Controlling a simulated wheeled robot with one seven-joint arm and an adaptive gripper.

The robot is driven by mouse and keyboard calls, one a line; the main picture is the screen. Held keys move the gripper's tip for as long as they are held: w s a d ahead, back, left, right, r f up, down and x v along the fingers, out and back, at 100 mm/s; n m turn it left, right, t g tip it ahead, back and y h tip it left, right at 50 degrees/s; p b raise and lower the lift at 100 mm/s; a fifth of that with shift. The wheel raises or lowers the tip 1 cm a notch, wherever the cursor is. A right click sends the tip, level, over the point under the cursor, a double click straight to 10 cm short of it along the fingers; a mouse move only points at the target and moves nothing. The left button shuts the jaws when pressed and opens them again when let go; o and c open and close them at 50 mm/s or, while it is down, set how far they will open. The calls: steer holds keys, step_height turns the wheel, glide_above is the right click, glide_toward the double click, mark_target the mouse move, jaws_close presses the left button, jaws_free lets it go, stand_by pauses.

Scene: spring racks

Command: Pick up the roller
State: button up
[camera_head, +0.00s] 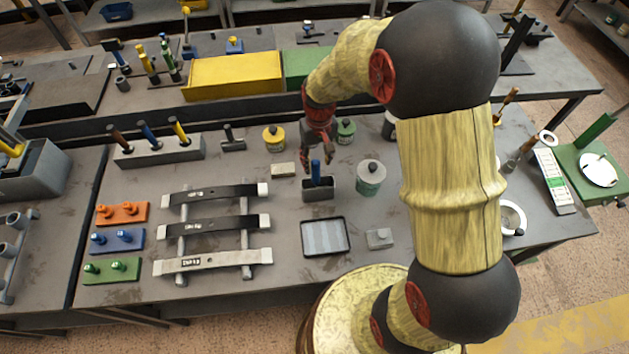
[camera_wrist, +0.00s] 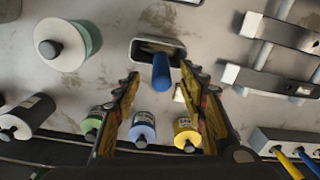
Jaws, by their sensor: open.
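A blue handle (camera_head: 316,168), which I take to be the roller's, stands up from a small grey holder (camera_head: 318,194) near the middle of the bench. In the wrist view the blue handle (camera_wrist: 161,72) points toward the camera, and the holder (camera_wrist: 142,49) lies around its lower end. The roller's lower part is inside the holder and mostly hidden. My gripper (camera_head: 318,155) is just above the handle. In the wrist view my gripper (camera_wrist: 162,82) is open, with one finger on each side of the handle and gaps between.
Yellow (camera_head: 274,138) and green (camera_head: 346,130) pots stand behind. A shallow tray (camera_head: 325,236) lies in front. The rack with dark strips (camera_head: 212,228) is to the left.

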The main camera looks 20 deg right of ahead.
mark_target(316, 173)
step_height(316, 173, down, 7)
steer(key=shift+a+f, duration=0.1)
steer(key=shift+a, duration=0.05)
stand_by(0.4)
steer(key=shift+c, duration=0.5)
jaws_close()
